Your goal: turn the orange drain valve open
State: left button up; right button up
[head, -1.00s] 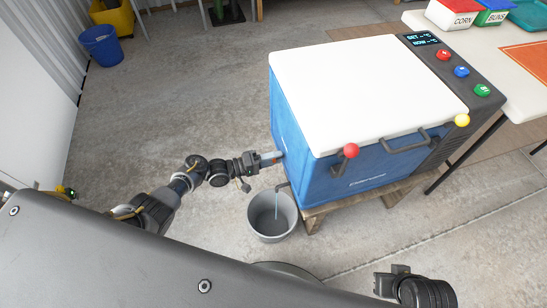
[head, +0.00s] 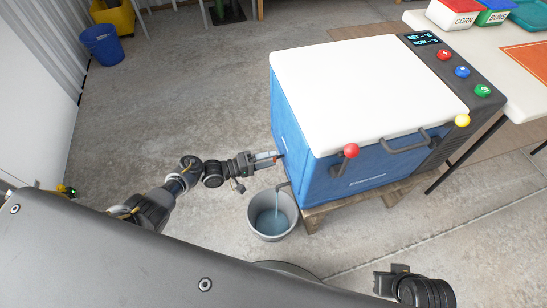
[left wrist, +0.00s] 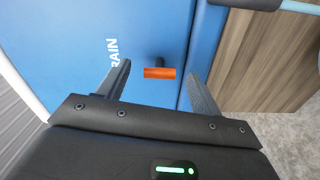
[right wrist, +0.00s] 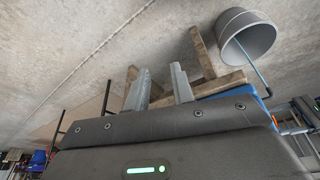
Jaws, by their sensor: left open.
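The orange drain valve handle (left wrist: 160,73) shows in the left wrist view on the blue side of the cooler (head: 350,178), beside lettering that reads "RAIN". A dark stem sits at the handle. My left gripper (head: 276,157) is open at the cooler's left side. In the left wrist view its fingers (left wrist: 158,75) stand apart on either side of the handle, with gaps showing. Water runs from a dark spout (head: 283,185) into a grey bucket (head: 255,222), which holds bluish water. My right gripper (right wrist: 162,80) is open and empty, away from the cooler.
The cooler stands on a low wooden stand (head: 312,218). Its white lid (head: 365,90) is shut, with red and yellow knobs at the front. A white table (head: 530,95) with bins stands at right. A blue bucket (head: 100,45) is far left.

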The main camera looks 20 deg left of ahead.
pick_arm(q)
jog(key=v, duration=0.9)
pick_arm(e)
jog(key=shift+x, duration=0.95)
jog(key=shift+s, duration=0.15)
